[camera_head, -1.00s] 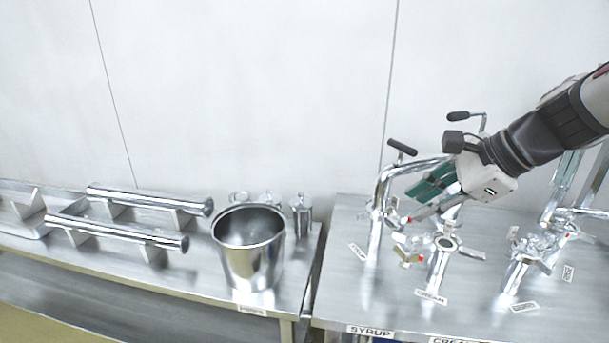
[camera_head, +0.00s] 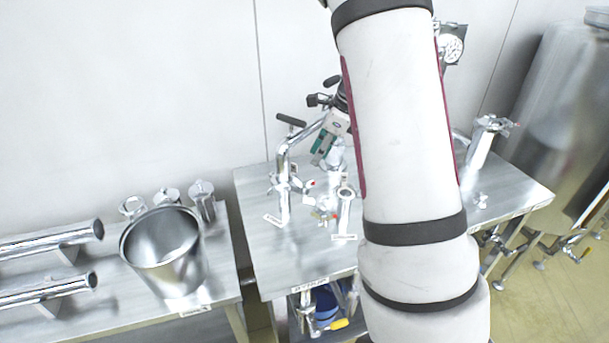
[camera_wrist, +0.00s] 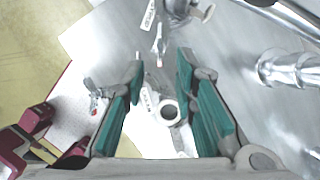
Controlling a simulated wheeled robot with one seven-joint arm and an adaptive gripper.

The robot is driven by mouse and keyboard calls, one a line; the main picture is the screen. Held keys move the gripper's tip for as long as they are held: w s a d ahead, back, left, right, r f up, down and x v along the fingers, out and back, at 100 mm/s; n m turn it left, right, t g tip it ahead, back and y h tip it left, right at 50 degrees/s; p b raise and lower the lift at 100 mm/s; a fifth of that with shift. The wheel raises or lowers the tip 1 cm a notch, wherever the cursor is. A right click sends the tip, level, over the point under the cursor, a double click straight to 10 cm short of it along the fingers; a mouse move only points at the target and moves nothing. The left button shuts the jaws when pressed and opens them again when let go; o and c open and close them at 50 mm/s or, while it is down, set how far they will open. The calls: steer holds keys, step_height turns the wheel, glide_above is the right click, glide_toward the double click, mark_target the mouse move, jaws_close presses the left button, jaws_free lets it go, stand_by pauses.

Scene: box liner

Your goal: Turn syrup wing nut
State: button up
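My gripper (camera_head: 320,150) shows in the head view as teal fingers just right of a bent steel pipe (camera_head: 283,180) with a black handle. The SYRUP label (camera_head: 310,285) is on the table's front edge. In the wrist view my gripper (camera_wrist: 160,68) is open, with an open round pipe end (camera_wrist: 169,111) showing between and below the fingers.
A shorter upright pipe (camera_head: 344,208) stands right of the bent pipe. My arm hides the middle of the steel table (camera_head: 262,250). A steel bucket (camera_head: 165,255) stands on the left table. A large tank (camera_head: 565,120) is at the right.

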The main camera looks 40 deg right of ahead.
mark_target(304, 183)
steer(key=x, duration=0.9)
steer(key=shift+a+f+p, duration=0.1)
steer(key=shift+p, duration=0.3)
jaws_close()
